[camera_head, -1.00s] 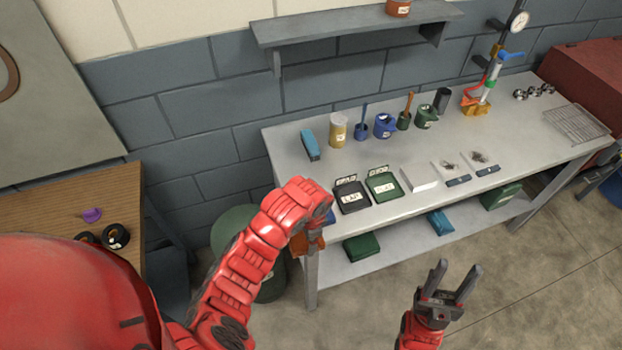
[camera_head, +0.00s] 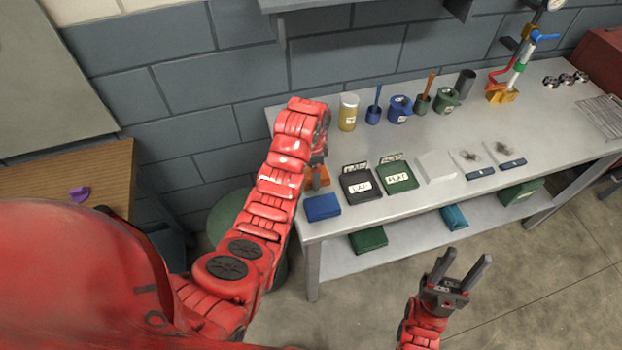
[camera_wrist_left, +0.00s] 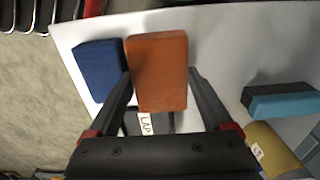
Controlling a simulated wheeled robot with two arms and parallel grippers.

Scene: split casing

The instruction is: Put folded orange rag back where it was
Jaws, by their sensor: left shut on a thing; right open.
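My left gripper (camera_head: 317,163) is shut on the folded orange rag (camera_head: 319,177), over the left end of the grey workbench (camera_head: 350,215). The wrist view shows the orange rag (camera_wrist_left: 158,62) as a thick block between the two fingers (camera_wrist_left: 160,95). A folded blue rag (camera_head: 322,207) lies at the front left corner of the bench; it also shows beside the orange rag in the left wrist view (camera_wrist_left: 96,68). How high the orange rag is above the bench is hard to tell. My right gripper (camera_head: 457,277) is open and empty, in front of the bench.
A black LAP box (camera_head: 361,186) and a green box (camera_head: 398,177) stand right of the blue rag. A yellow-labelled jar (camera_head: 348,113) and several cups line the back. Bare benchtop lies between the rows.

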